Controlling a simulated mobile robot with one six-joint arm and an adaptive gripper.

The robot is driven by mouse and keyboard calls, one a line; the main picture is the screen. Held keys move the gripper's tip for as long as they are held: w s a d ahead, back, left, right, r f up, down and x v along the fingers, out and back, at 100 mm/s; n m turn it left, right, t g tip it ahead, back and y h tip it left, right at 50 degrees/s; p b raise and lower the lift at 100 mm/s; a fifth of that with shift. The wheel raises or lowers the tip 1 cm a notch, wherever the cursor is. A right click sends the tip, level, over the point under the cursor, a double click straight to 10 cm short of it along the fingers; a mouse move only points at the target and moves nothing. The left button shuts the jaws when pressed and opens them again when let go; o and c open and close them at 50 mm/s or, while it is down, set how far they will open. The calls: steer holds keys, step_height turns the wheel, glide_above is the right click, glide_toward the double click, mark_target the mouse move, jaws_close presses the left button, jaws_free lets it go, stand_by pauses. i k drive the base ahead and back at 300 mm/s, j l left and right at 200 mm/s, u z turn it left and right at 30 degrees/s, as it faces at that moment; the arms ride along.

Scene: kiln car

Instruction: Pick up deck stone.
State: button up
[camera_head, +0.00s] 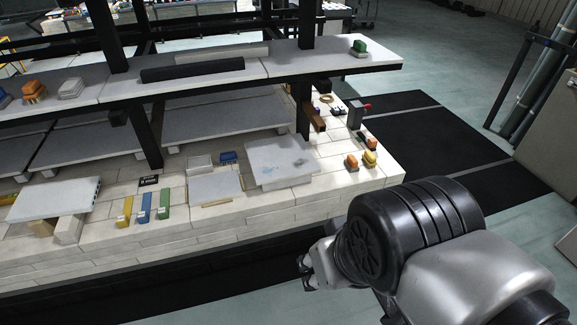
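Several pale flat slabs lie on the light brick deck (290,208) of the kiln car; I cannot tell which one is the deck stone. A slab with bluish stains (281,161) lies near the deck's right part. A smaller grey slab (214,187) lies to its left. Another slab (55,198) rests raised on blocks at the far left. My gripper (305,272) is low in the picture, in front of the deck's near side and apart from the slabs. It is small and dark, partly hidden by my arm, and its opening does not show clearly.
Dark posts (306,80) and an upper shelf (300,65) stand over the deck. Yellow, blue and green bars (145,208) lie at the front. Small orange and yellow items (369,158) sit at the right corner. The floor (470,80) to the right is mostly open.

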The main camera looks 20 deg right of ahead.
mark_target(351, 162)
steer(key=i+l, duration=0.35)
steer(key=l, duration=0.15)
steer(key=i+l, duration=0.3)
steer(key=l, duration=0.2)
steer(key=i+l, duration=0.7)
steer(key=l, duration=0.25)
steer(key=i+l, duration=0.35)
steer(key=l, duration=0.15)
